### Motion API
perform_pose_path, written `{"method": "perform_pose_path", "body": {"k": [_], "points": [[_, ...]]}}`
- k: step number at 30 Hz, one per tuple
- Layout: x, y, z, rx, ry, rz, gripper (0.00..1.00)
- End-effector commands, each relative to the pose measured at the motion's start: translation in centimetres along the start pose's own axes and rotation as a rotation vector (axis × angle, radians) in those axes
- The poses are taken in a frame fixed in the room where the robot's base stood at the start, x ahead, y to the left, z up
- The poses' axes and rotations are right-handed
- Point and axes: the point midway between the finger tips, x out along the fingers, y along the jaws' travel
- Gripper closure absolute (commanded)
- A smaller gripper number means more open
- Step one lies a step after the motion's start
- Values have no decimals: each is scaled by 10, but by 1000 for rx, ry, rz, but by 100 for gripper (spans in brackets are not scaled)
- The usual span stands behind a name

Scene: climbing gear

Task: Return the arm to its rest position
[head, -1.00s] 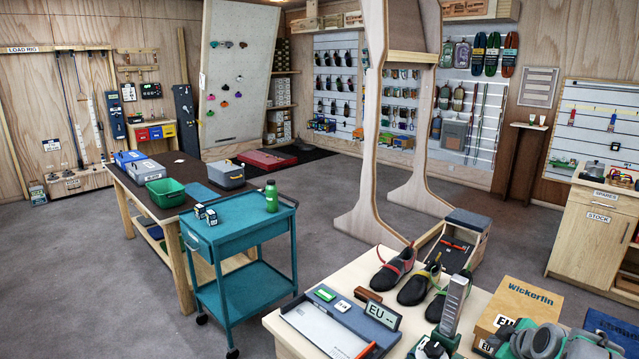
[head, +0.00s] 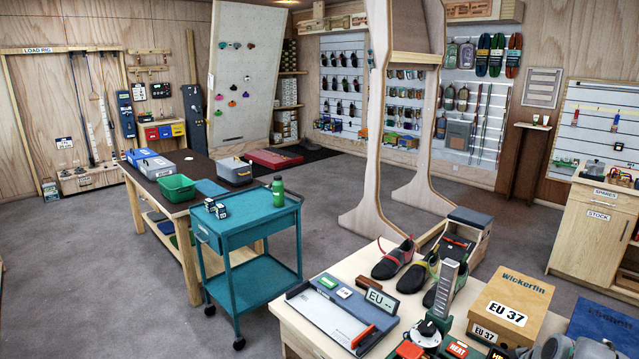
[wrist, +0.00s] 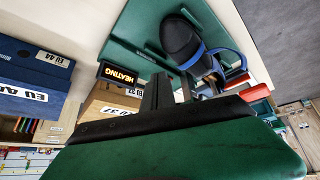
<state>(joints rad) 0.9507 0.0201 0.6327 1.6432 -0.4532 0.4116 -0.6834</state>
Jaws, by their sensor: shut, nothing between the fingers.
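My gripper (wrist: 168,88) shows in the wrist view as dark fingers beyond a green body, shut and empty. Past the fingers is a black shoe (wrist: 183,40) with a blue strap, on a green stand beside a sign reading HEATING (wrist: 118,75). The fingers overlap the stand in the picture; I cannot tell the gap. In the head view only part of my grey-green arm shows, low at the bottom right edge by the cardboard box; the fingertips are not visible there.
The workbench (head: 300,335) in front holds several shoes, a measuring board and the Wickerlin box (head: 510,300). A blue box (head: 603,322) is at its right. A teal cart (head: 248,235) stands to the left. Grey floor (head: 110,285) is open at the lower left.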

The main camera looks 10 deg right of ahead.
Motion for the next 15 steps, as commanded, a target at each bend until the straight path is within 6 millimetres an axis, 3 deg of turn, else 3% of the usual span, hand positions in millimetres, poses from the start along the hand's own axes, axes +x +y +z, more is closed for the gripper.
{"method": "perform_pose_path", "body": {"k": [7, 11, 15], "points": [[-1, -41, 84, 364, -252, -59, 100], [-23, -67, 128, 571, -405, -42, 100], [-54, -112, 158, 715, -556, 13, 100]]}}
